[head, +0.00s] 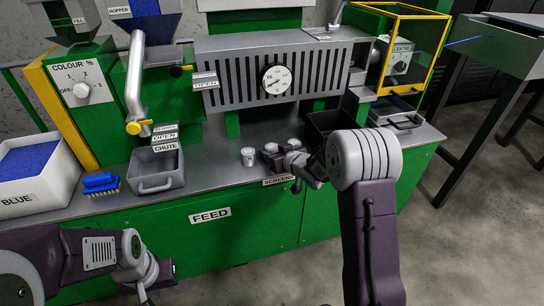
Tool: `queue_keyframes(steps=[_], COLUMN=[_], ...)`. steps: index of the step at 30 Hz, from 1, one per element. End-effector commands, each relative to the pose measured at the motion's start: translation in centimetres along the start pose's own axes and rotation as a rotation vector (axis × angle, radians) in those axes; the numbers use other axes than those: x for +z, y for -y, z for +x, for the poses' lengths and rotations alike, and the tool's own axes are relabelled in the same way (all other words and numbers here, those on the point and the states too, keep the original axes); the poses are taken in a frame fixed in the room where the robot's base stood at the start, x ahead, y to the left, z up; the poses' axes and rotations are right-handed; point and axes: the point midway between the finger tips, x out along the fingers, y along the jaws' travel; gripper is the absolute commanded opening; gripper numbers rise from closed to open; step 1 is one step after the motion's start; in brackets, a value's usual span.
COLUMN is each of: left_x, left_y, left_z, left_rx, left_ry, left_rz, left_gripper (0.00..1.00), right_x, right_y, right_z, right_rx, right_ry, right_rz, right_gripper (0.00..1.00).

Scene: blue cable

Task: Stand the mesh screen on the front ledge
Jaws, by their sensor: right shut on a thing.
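My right gripper (291,163) is low over the front ledge (222,174), just above the SCREENS label. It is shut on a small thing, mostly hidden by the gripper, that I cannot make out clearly. Small round silver pieces, which may be mesh screens, show here: one (248,156) stands alone on the ledge, left of the gripper. Others (271,149) sit at a dark block beside the fingers; I cannot tell whether they touch the gripper. My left gripper (152,279) is low in front of the green FEED cabinet, apart from the ledge; its fingers are unclear.
A grey chute bin (157,170) and a blue brush (101,183) stand left on the ledge. A white BLUE bin (38,172) is at far left. A dark open box (332,123) is behind my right arm. The slotted machine with a dial (277,79) rises behind.

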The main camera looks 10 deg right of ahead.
Motion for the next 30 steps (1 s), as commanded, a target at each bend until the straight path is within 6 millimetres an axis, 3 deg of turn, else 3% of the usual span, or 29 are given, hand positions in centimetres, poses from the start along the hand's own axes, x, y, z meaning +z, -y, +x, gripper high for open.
queue_keyframes(steps=[8,9,11,22,30], left_x=[0.0,0.0,0.0,-0.1,-0.2], left_y=[0.0,0.0,0.0,0.0,0.0], left_z=[0.1,0.0,0.0,-0.5,-2.0], left_rx=[0.000,0.000,0.000,0.000,0.000], left_ry=[-0.001,-0.001,-0.001,-0.001,-0.001], left_rz=[0.000,0.000,0.000,0.000,0.000], left_gripper=[0.36,0.36,0.36,0.36,0.36], right_x=[0.2,0.1,0.1,-0.5,-0.6], right_y=[0.0,0.0,0.0,0.0,-0.1], right_z=[0.1,0.1,0.0,-0.2,-4.9], right_rx=[0.000,0.000,0.000,0.000,0.003], right_ry=[0.000,0.001,0.001,0.000,0.001], right_rz=[0.000,0.000,0.000,-0.001,0.002], right_gripper=[0.00,0.52,0.66,0.66,0.66])
